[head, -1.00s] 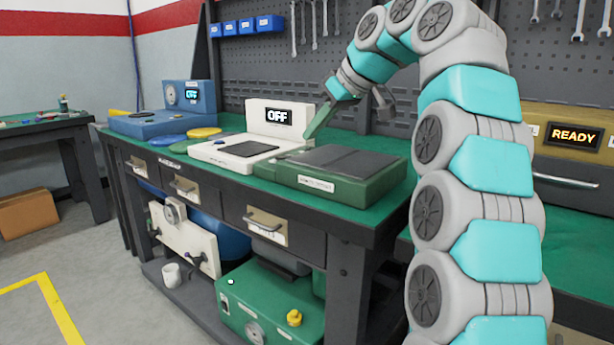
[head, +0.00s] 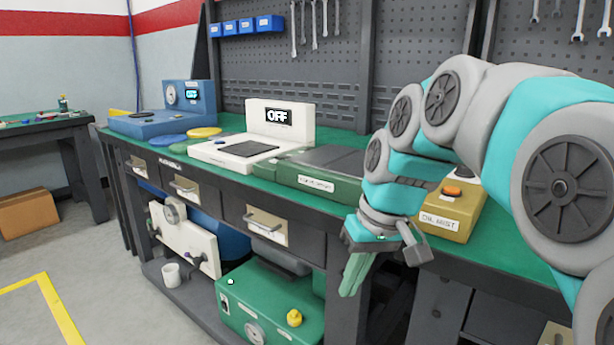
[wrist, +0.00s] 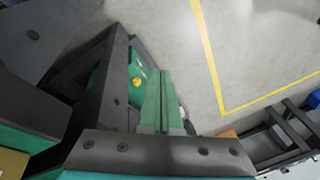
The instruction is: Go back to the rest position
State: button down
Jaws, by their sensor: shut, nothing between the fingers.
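My gripper (head: 349,290) hangs in front of the workbench edge with its green fingers pointing down. The fingers are closed together and hold nothing. In the wrist view the two green fingers (wrist: 158,78) lie side by side, with the floor and the bench's lower part beyond them. My arm, grey and turquoise, is bent at the right of the head view and covers part of the bench.
The workbench (head: 345,222) carries a green device (head: 305,176), a white device reading OFF (head: 279,117), a blue device (head: 150,122) and a yellow oil mist box (head: 448,215). A green case (head: 262,305) stands below. The floor (head: 110,270) at left is clear.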

jog(key=s+d+f+m+g+h, duration=0.1)
jog(key=s+d+f, duration=0.3)
jog(key=s+f, duration=0.4)
jog(key=s+d+f+m+g+h, duration=0.1)
jog(key=s+d+f, duration=0.3)
jog(key=s+f, duration=0.5)
jog(key=s+m+g, duration=0.1)
jog(key=s, duration=0.5)
jog(key=shift+m+h, duration=0.3)
jog(key=shift+h, duration=0.1)
jog(key=shift+s+f, duration=0.1)
